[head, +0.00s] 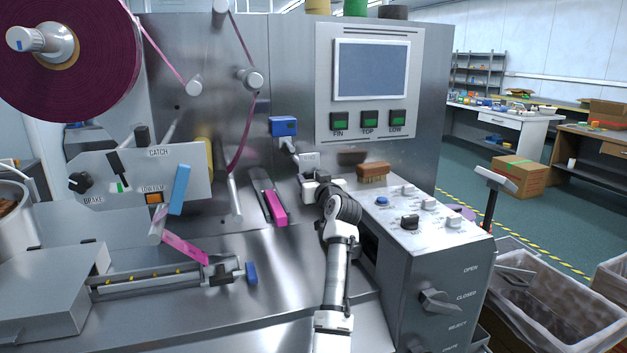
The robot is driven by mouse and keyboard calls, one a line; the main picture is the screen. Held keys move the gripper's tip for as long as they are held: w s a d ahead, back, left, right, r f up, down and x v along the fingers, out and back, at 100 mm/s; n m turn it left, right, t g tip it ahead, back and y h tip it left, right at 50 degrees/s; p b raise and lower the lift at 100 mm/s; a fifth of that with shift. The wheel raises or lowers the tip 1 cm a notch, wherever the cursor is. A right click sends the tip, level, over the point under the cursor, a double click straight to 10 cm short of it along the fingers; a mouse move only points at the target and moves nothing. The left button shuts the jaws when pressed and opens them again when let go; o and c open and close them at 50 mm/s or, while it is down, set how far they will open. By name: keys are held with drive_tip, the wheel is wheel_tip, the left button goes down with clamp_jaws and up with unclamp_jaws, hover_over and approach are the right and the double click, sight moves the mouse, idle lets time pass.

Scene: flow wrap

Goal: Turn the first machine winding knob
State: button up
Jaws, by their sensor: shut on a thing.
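The wrapping machine's steel upright panel (270,60) fills the left and middle of the head view. My arm reaches up from the bottom to my gripper (305,178), which is at the foot of this panel, left of the control desk. The gripper is shut on a small part there, apparently the winding knob; the fingers and the knob are mostly hidden by the wrist. A blue block (283,126) on a grey stem is just above the gripper.
A pink bar (273,208) is left of the gripper. A screen (371,70) is above; a grey bin (550,310) stands at right.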

drive_tip(key=m+p, duration=0.1)
drive_tip(key=m, duration=0.4)
drive_tip(key=shift+m, duration=0.4)
drive_tip(key=m+p, duration=0.2)
drive_tip(key=m, duration=0.3)
drive_tip(key=m+p, duration=0.3)
drive_tip(key=m, duration=0.7)
drive_tip(key=shift+m+p, duration=0.3)
drive_tip(key=shift+m, duration=0.1)
drive_tip(key=o, duration=1)
drive_tip(key=shift+c, duration=0.2)
